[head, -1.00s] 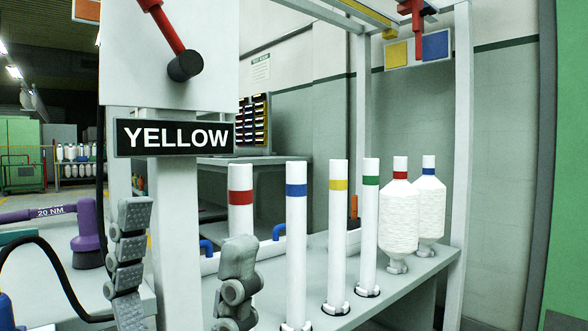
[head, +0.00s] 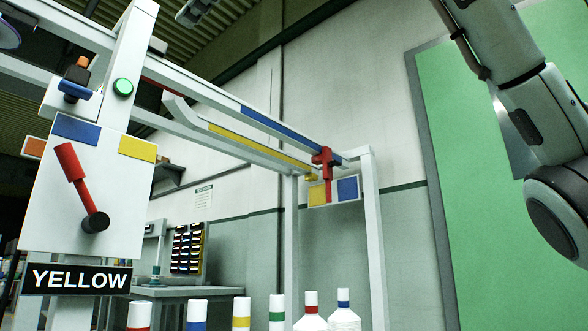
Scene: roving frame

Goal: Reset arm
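No gripper shows clearly at this moment. My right arm (head: 520,90) crosses the upper right corner, its links and round joint near the green door; its gripper is out of view. A small grey piece (head: 195,12) is cut off at the top edge, and I cannot tell what it is. A red lever arm with a dark hub (head: 80,190) sits on a white panel (head: 120,205), its handle pointing up and left. Blue and yellow patches are above it, and a sign reading YELLOW (head: 80,279) is below.
An overhead rail (head: 240,105) with blue and yellow stripes runs to a red hook piece (head: 326,165) by a yellow and blue plate (head: 347,190). A green door (head: 460,150) is at right.

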